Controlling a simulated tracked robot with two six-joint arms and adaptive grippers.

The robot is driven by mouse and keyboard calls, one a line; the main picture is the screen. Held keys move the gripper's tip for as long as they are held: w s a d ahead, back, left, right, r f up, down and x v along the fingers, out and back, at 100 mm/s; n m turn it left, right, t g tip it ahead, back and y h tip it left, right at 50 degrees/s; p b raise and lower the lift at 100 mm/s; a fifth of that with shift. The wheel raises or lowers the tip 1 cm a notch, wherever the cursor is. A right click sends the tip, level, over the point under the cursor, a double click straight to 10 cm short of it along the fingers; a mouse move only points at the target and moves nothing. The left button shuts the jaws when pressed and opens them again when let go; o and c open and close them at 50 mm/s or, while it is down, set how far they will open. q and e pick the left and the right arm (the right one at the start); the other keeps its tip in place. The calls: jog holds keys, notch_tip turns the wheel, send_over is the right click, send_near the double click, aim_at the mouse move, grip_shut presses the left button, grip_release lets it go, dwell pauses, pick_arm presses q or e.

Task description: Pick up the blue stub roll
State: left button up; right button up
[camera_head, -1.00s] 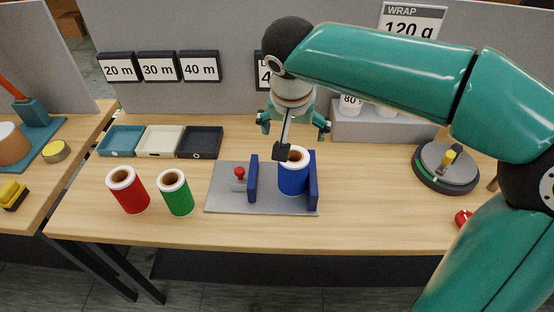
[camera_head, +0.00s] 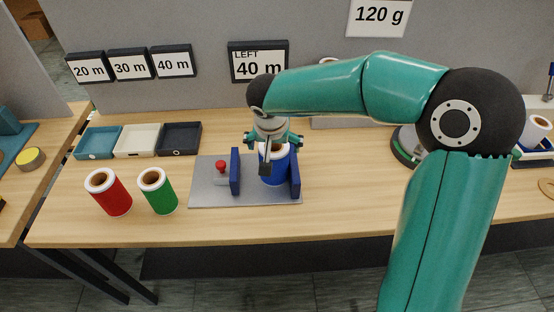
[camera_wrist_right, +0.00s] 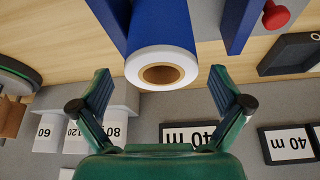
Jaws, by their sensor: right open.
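The blue stub roll (camera_head: 275,170) stands upright on the grey plate of a fixture (camera_head: 215,194), between two dark blue upright plates. Its white top rim and brown core show large in the right wrist view (camera_wrist_right: 162,72). My right gripper (camera_head: 273,139) is open at the top of the roll, partly covering its rim in the head view. In the right wrist view, the two fingers (camera_wrist_right: 163,88) are spread to either side of the roll's end, with gaps on both sides. My left gripper is not in view.
A red roll (camera_head: 108,192) and a green roll (camera_head: 158,190) stand left of the fixture. Teal, white and dark trays (camera_head: 180,137) lie behind them. A red knob (camera_head: 220,166) rises left of the roll. The table's front strip is clear.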

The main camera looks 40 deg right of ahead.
jog(key=x, duration=0.3)
jog(key=shift+f, duration=0.3)
jog(key=c, duration=1.4)
jog(key=shift+r, duration=0.1)
jog(key=shift+a, duration=0.1)
